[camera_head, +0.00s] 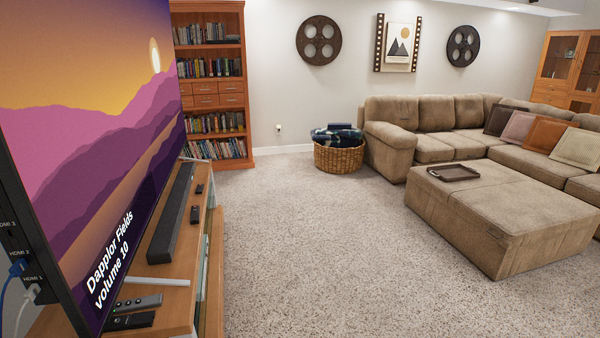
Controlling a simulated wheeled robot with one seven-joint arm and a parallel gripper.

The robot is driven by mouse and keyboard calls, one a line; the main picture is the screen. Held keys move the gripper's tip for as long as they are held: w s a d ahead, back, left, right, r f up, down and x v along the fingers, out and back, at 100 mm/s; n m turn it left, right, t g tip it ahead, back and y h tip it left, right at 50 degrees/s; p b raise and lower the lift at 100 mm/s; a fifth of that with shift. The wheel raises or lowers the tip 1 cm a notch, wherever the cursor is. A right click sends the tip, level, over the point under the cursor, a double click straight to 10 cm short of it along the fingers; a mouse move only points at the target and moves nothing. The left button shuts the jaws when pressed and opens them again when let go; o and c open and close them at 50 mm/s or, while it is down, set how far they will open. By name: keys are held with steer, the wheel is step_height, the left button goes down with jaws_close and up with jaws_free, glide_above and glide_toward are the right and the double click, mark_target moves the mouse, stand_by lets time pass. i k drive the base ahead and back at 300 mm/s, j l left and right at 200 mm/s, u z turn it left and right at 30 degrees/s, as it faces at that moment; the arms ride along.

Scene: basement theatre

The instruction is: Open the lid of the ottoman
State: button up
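The ottoman (500,222) is a large tan, fabric-covered block at the right of the view, in front of the sectional sofa. Its lid (520,199) lies flat and looks closed. A dark brown tray (453,173) rests on the far left part of its top. The ottoman's near left side faces me across the carpet. My gripper and arm do not show in this view.
A TV (85,130) on a wooden stand (177,297) fills the left side. A tan sofa (430,140) stands behind the ottoman. A wicker basket (338,159) and a bookcase (212,90) stand at the back. The carpet (330,240) between stand and ottoman is clear.

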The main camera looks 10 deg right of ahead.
mark_target(518, 214)
steer(key=i+z, duration=0.25)
steer(key=i, duration=0.7)
steer(key=i+j+z, duration=0.2)
steer(key=i, duration=0.7)
steer(key=i+z, duration=0.2)
steer(key=i, duration=0.45)
steer(key=i+z, duration=0.25)
steer(key=i, duration=0.4)
steer(key=i+j+z, duration=0.2)
steer(key=i, duration=0.4)
steer(key=i+l+z, duration=0.1)
steer(key=i+l, duration=0.15)
steer(key=i, duration=0.15)
steer(key=i+l, duration=0.2)
steer(key=i, duration=0.15)
steer(key=i+l+z, duration=0.15)
steer(key=i, duration=0.25)
